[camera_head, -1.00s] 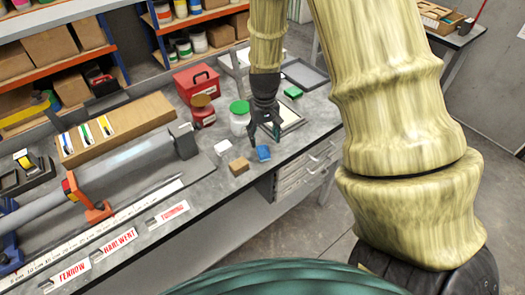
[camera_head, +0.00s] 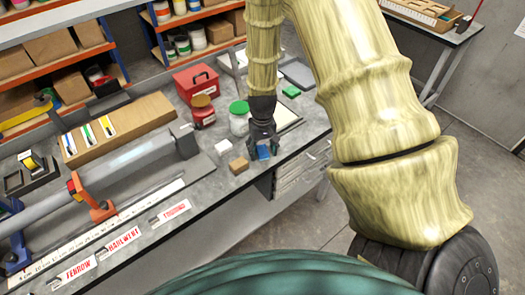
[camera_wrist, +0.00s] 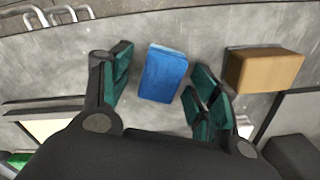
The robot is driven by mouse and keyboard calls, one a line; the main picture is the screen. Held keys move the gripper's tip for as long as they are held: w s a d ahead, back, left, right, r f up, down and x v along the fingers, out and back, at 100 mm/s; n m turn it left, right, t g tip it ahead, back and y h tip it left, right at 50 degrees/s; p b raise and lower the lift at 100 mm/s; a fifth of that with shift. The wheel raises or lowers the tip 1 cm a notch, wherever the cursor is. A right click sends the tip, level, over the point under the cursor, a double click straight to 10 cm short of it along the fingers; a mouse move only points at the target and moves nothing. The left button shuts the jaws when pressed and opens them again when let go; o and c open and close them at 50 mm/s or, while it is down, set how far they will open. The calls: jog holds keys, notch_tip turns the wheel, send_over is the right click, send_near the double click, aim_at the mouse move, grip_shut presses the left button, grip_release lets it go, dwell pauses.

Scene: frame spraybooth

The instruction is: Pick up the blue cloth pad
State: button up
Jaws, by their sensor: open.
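The blue cloth pad (camera_wrist: 163,73) lies on the grey workbench, near its front edge. In the wrist view it sits between and just beyond the fingertips of my gripper (camera_wrist: 163,82), with bare bench showing on both sides of it. In the head view my gripper (camera_head: 263,153) is directly over the pad (camera_head: 263,153) and partly hides it. My gripper is open and holds nothing.
A tan block (camera_head: 238,165) stands close to the left of the pad in the head view; it also shows in the wrist view (camera_wrist: 263,69). The bench edge is close in front.

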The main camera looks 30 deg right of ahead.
aim_at(262, 150)
jog(key=c, duration=0.9)
jog(key=shift+r, duration=0.1)
jog(key=shift+r+b, duration=0.6)
jog(key=shift+r, duration=0.05)
jog(key=shift+r+b, duration=0.5)
jog(key=shift+r, duration=0.45)
jog(key=s+a+b, duration=0.1)
jog(key=s+a, duration=0.2)
jog(key=a, duration=0.1)
jog(key=s+a+r+b, duration=0.1)
jog(key=s+a+b, duration=0.1)
jog(key=s+a, duration=0.1)
jog(key=s+a+b, duration=0.2)
jog(key=s+a, duration=0.2)
jog(key=s, duration=0.1)
jog(key=shift+a+r, duration=0.3)
jog(key=shift+r, duration=0.05)
jog(key=shift+o, duration=1.2)
jog(key=c, duration=0.3)
